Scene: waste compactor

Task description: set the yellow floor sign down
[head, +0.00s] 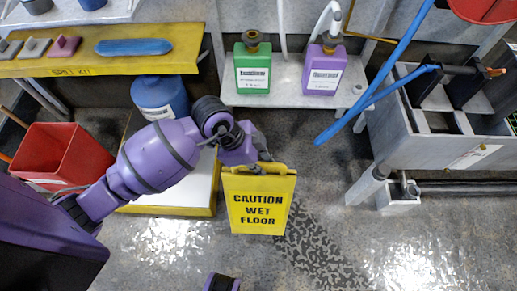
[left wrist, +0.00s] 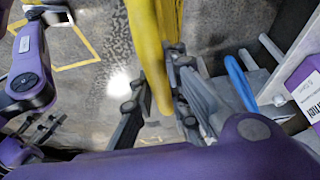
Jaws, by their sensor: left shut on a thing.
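The yellow floor sign (head: 258,205), marked "CAUTION WET FLOOR", is upright at the middle of the head view, its front facing me. My left gripper (head: 262,163) is shut on its top edge. In the left wrist view the sign (left wrist: 146,45) runs between the fingers of my left gripper (left wrist: 160,105). I cannot tell whether the sign's bottom edge touches the floor. In the left wrist view, part of my right arm and what looks like its gripper (left wrist: 38,130) show at the left; its opening is unclear.
A red bin (head: 62,155) and a blue jug (head: 160,97) stand left, by a yellow-edged platform (head: 175,211). Green (head: 253,68) and purple (head: 308,70) bottles stand on a shelf behind. Front floor is mostly clear.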

